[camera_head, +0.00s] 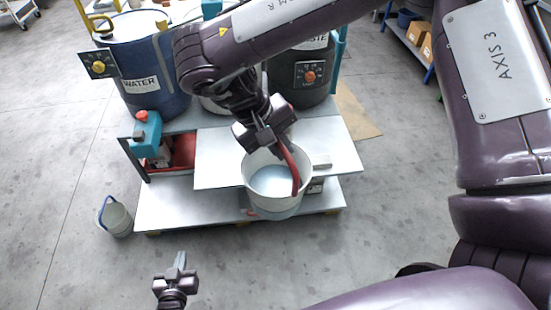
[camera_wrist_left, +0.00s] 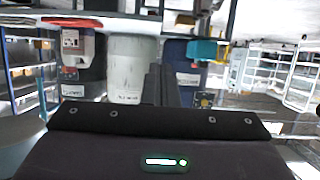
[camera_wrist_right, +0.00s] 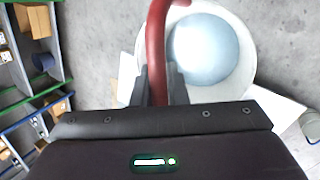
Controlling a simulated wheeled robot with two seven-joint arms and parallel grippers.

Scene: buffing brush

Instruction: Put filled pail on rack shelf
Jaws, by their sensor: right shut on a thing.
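A white pail (camera_head: 278,196) with pale bluish contents hangs by its red handle (camera_head: 290,165) in front of the white worktop in the head view. The pail (camera_wrist_right: 228,80) and red handle (camera_wrist_right: 156,50) also show in the right wrist view. My right gripper (camera_head: 275,148) is above the pail and shut on the handle; the fingers (camera_wrist_right: 158,85) sit on both sides of it. My left gripper (camera_head: 180,262) is low in front, apart from everything, its fingers together and empty. A blue-framed rack shelf (camera_head: 408,45) with cardboard boxes stands at the upper right.
A white bench (camera_head: 220,160) carries a blue WATER drum (camera_head: 140,70) and a dark drum (camera_head: 305,85). A small pail (camera_head: 116,219) with a blue handle stands on the floor at left. The rack (camera_wrist_right: 30,100) shows left in the right wrist view. The grey floor toward it looks mostly clear.

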